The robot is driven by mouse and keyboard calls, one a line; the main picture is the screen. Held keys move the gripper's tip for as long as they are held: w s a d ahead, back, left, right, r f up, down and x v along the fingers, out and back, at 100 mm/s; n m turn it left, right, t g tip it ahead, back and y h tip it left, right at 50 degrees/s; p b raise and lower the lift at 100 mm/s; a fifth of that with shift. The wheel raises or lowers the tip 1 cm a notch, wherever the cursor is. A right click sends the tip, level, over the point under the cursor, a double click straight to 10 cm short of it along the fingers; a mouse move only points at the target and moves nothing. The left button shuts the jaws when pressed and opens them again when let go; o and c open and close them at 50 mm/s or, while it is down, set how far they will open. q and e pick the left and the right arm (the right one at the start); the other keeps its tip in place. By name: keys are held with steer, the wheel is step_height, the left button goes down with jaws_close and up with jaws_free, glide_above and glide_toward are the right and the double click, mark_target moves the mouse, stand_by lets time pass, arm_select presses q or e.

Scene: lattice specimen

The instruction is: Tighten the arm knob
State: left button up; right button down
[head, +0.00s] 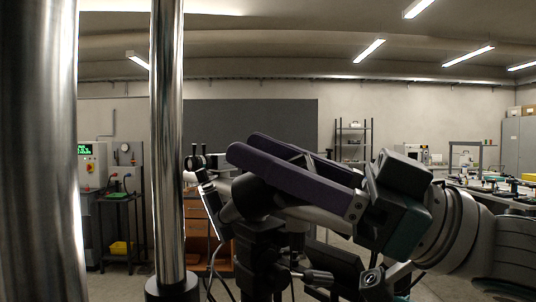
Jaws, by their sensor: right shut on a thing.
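My right gripper (246,147) comes in from the right, with two long purple fingers pointing left across the middle of the view. The fingers lie close together, shut on the arm knob, which they almost wholly hide. Just below the fingers is a black rounded joint (252,197) of an articulated arm on a black stand (262,258). A dark slim instrument (210,203) hangs at the joint's left. I cannot tell how far the knob is turned. My left gripper is out of view.
Two polished steel columns, a thick one (38,150) and a thinner one (167,140), stand close at the left. A black handle (318,277) sticks out low by the stand. A wooden drawer cabinet (195,222) and a bench with equipment (490,187) are farther back.

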steer(key=shift+r+m+t+p, duration=0.2)
steer(key=shift+m+t+p, duration=0.6)
steer(key=shift+m, duration=0.2)
steer(key=shift+w+m+t, duration=0.15)
steer(key=shift+m+t, duration=0.15)
steer(key=shift+t, duration=0.1)
steer(key=shift+f, duration=0.15)
steer(key=shift+c, duration=2.2)
jaws_free()
steer(key=shift+d, duration=0.1)
